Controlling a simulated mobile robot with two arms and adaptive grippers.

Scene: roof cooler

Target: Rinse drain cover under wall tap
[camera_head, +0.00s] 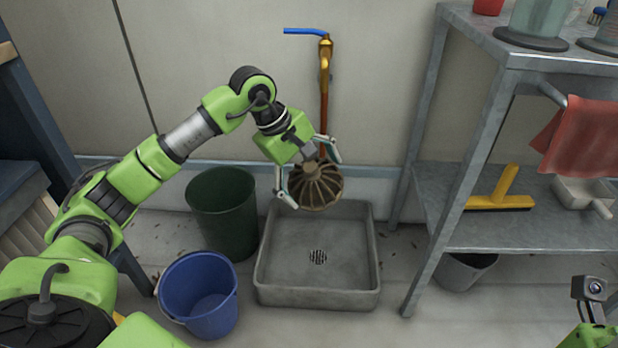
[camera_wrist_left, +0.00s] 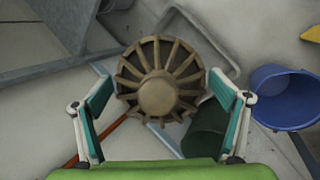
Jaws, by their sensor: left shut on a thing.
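The drain cover (camera_head: 318,187) is a brown, round, ribbed dome. My left gripper (camera_head: 307,180) is shut on it and holds it above the back of the floor basin, below the tap. In the left wrist view the cover (camera_wrist_left: 158,88) sits between the two finger pads of the left gripper (camera_wrist_left: 158,105). The wall tap (camera_head: 325,62) is brass with a blue lever (camera_head: 304,31), on a copper pipe. I see no water coming from it. The grey floor basin (camera_head: 272,290) has a drain grate (camera_head: 318,257). My right gripper is not clearly in view; only part of the right arm shows at the lower right.
A dark green bin (camera_head: 222,205) and a blue bucket (camera_head: 198,295) stand left of the basin. A metal shelf (camera_head: 540,225) stands to the right, with a red cloth (camera_head: 582,138), a yellow tool (camera_head: 500,195) and containers. The floor in front of the basin is clear.

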